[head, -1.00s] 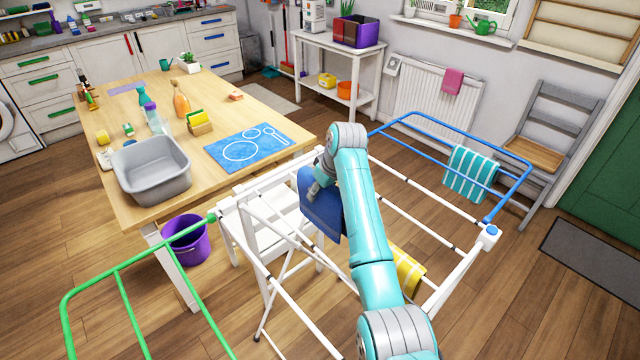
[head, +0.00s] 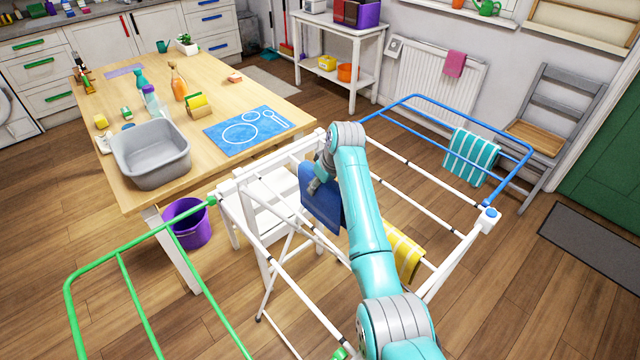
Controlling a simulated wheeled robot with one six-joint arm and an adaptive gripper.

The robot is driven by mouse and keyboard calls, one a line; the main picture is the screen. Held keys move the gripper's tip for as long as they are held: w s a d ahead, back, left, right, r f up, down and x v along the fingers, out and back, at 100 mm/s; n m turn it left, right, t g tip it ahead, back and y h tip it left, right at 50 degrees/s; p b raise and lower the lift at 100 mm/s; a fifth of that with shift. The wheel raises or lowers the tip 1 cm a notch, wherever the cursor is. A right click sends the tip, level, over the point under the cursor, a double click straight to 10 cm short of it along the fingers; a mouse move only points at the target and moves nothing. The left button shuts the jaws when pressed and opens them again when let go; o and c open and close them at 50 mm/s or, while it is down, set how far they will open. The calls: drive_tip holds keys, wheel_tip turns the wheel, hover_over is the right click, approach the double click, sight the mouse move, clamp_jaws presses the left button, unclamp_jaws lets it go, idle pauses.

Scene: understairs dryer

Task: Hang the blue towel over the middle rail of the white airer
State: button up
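The white airer (head: 458,262) stands in front of me, its rails running from upper left to lower right. The blue towel (head: 325,212) hangs as a flat dark-blue panel at my gripper (head: 317,184), above the middle of the airer. My gripper appears shut on its upper part; the wrist hides most of the fingers. My arm hides part of the middle rails, and I cannot tell whether the towel touches a rail. A yellow checked towel (head: 403,254) hangs on a rail right of my arm. A teal striped towel (head: 470,158) hangs on the blue wing (head: 412,98).
The green wing (head: 122,285) spreads out at the left. A white chair (head: 258,215) and a wooden table (head: 208,85) with a grey basin (head: 150,153) stand behind the airer. A purple bucket (head: 187,225) is on the floor. A grey chair (head: 545,130) stands at the right.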

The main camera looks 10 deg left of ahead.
drive_tip(key=o, duration=0.5)
drive_tip(key=v, duration=1.2)
drive_tip(key=shift+a, duration=0.15)
